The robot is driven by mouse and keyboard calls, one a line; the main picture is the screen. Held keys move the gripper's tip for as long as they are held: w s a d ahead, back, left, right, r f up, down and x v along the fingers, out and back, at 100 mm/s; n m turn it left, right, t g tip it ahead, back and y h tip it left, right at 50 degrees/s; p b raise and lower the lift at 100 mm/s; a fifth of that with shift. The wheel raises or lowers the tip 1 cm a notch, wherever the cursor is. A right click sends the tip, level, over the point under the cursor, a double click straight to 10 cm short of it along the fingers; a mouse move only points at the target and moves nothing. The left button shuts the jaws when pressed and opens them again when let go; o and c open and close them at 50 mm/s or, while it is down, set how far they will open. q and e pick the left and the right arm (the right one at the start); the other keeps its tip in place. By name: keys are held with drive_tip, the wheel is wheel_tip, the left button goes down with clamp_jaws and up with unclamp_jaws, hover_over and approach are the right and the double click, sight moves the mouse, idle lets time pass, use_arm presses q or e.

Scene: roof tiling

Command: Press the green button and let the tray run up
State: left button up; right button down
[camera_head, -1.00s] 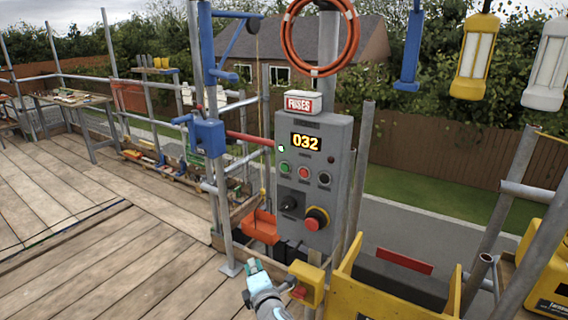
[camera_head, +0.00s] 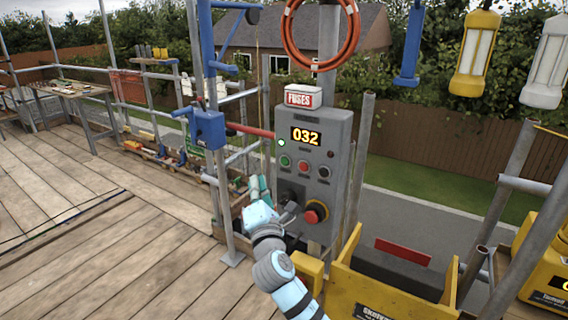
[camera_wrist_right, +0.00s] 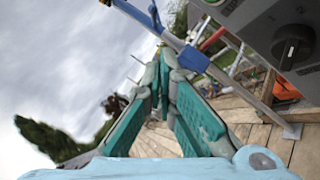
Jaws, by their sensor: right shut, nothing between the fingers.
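The green button (camera_head: 284,161) is at the left of a row of three on the grey control box (camera_head: 340,150), beside a red button (camera_head: 304,166) and a black one (camera_head: 324,171). The display (camera_head: 305,136) reads 032. My right gripper (camera_head: 256,184) is shut and empty, its teal fingers pointing up, left of and below the green button and apart from it. Its fingers (camera_wrist_right: 167,62) also show in the right wrist view, with the black rotary knob (camera_wrist_right: 292,45) at right. My left gripper is not in view. I cannot tell which thing is the tray.
A red emergency stop (camera_head: 316,212) sits low on the box, close to my right wrist. A yellow-sided unit (camera_head: 440,300) stands at the lower right. A blue bracket (camera_head: 207,130) and scaffold poles stand left of the box. The wooden deck (camera_head: 120,240) is clear at left.

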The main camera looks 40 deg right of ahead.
sight(285, 161)
drive_tip(key=w+d+b, duration=0.2)
drive_tip(key=d, duration=0.5)
drive_tip(key=shift+d, duration=0.3)
drive_tip(key=shift+w, duration=0.15)
idle(0.9)
drive_tip(key=shift+w+d, duration=0.1)
drive_tip(key=shift+d, duration=0.3)
